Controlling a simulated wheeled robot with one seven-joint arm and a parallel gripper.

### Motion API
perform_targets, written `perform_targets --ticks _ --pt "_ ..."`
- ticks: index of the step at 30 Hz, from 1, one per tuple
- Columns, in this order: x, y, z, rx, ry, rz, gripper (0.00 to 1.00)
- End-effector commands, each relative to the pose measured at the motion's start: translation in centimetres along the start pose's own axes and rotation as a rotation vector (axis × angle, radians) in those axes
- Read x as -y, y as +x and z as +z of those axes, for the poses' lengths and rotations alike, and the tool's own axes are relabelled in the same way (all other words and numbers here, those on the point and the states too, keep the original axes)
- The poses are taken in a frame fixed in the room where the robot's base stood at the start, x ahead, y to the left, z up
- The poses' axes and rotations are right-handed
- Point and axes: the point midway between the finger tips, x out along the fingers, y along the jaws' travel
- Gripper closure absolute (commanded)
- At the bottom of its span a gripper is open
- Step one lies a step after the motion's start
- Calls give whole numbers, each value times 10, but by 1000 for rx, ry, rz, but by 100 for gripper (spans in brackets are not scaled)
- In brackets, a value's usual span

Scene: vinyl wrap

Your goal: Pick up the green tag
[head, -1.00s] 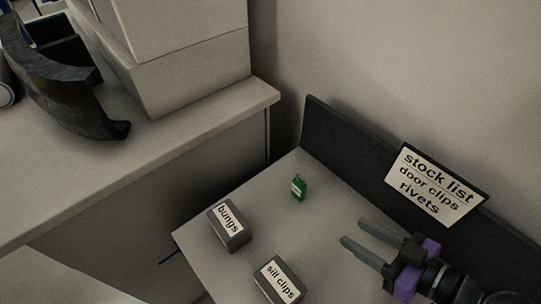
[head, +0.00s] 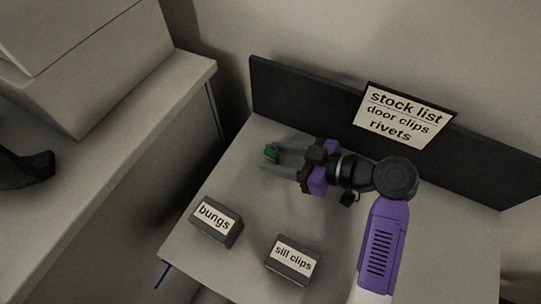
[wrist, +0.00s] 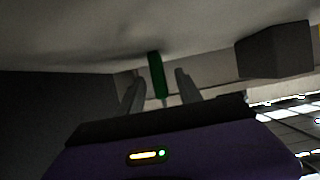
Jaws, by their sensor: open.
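The green tag (head: 271,152) is on the light table (head: 330,225) near its back left corner. In the wrist view the green tag (wrist: 156,75) shows as a narrow upright green strip between my two fingers. My gripper (head: 268,158) is open, with its fingertips reaching left to the tag, one on each side. In the wrist view the gripper (wrist: 158,85) has a gap beside the tag, clearest on the right. Whether either finger touches it I cannot tell. Part of the tag is hidden by the fingers in the head view.
A dark box labelled "bungs" (head: 216,223) and one labelled "sill clips" (head: 293,260) stand at the table's front. A counter (head: 130,130) stands to the left.

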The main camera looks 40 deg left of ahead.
Motion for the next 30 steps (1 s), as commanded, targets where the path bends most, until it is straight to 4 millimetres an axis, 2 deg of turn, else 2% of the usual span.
perform_targets --ticks 1,4,12,18,19,30 --pt "1 8 2 1 0 -3 58" --pt "0 15 1 1 0 0 58" --pt "0 17 1 1 0 1 58" --pt "0 17 1 1 0 1 97" --pt "0 17 1 1 0 1 100" --pt "0 17 0 0 0 1 100"
